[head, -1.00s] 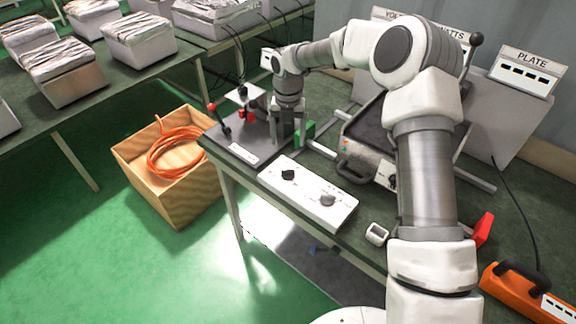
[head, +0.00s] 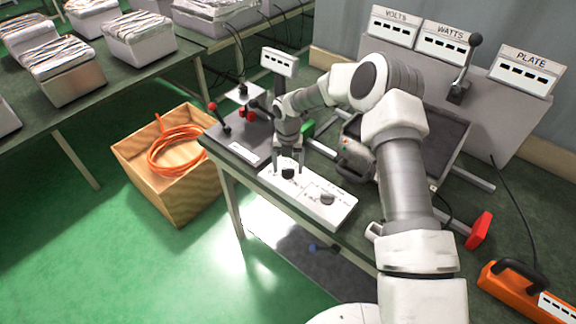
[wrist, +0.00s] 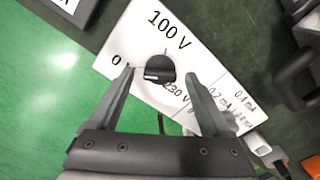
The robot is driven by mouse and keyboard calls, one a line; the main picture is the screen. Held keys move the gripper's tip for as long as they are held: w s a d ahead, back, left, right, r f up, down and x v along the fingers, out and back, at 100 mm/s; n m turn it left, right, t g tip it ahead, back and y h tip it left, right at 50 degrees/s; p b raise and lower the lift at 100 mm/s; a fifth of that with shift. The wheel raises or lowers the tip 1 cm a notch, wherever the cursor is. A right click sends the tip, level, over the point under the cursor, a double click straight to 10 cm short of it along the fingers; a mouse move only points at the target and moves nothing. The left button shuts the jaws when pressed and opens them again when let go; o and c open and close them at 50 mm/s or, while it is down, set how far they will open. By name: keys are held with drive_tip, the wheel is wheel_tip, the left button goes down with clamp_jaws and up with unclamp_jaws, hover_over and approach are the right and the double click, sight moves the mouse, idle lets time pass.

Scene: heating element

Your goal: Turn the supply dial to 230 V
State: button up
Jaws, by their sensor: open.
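The supply dial is a round black knob (head: 288,174) on the left part of a white panel (head: 308,191). In the wrist view the dial (wrist: 160,69) has 0 printed on its left, 100 V above and 230 V below right. A pale mark on the knob lies on its left side, roughly towards 0; its exact setting is hard to read. My gripper (head: 288,163) is open over the dial. In the wrist view the fingertips of my gripper (wrist: 159,73) stand either side of the knob, with gaps; whether they reach down to its height is unclear.
A second, grey knob (head: 327,199) sits on the panel's right part. A dark board with a red-tipped lever (head: 221,121) lies left of it. Behind are a metal tray unit (head: 357,158) and VOLTS, WATTS and PLATE displays (head: 527,68). An orange case (head: 522,290) stands at right.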

clamp_jaws()
